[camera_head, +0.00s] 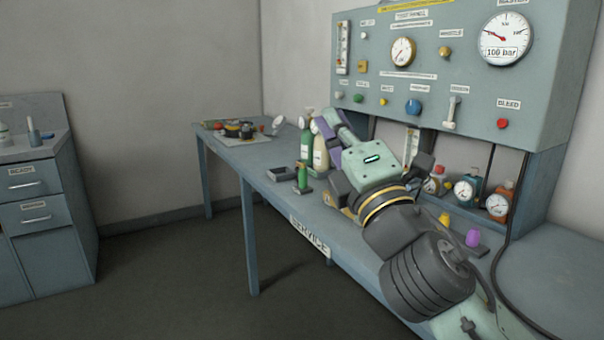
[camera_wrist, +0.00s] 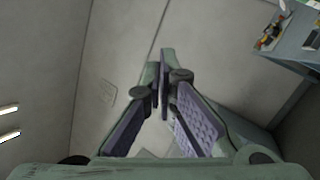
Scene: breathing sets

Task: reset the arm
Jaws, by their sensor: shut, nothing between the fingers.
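My arm reaches up from the lower right of the head view, over the service bench (camera_head: 262,160). My gripper (camera_head: 322,122) is at its far end, partly hidden behind the green wrist housing. In the wrist view my gripper (camera_wrist: 163,75) shows its two purple-padded fingers meeting at the tips, with nothing between them. Beyond the fingertips the wrist view shows plain wall panels, so the gripper is clear of objects there.
A test panel (camera_head: 420,75) with gauges and knobs stands behind the arm. Spray bottles (camera_head: 306,140), a dark tray (camera_head: 282,174) and several small gauges (camera_head: 464,190) stand on the bench close to the arm. A drawer cabinet (camera_head: 40,215) is at left. The floor between is clear.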

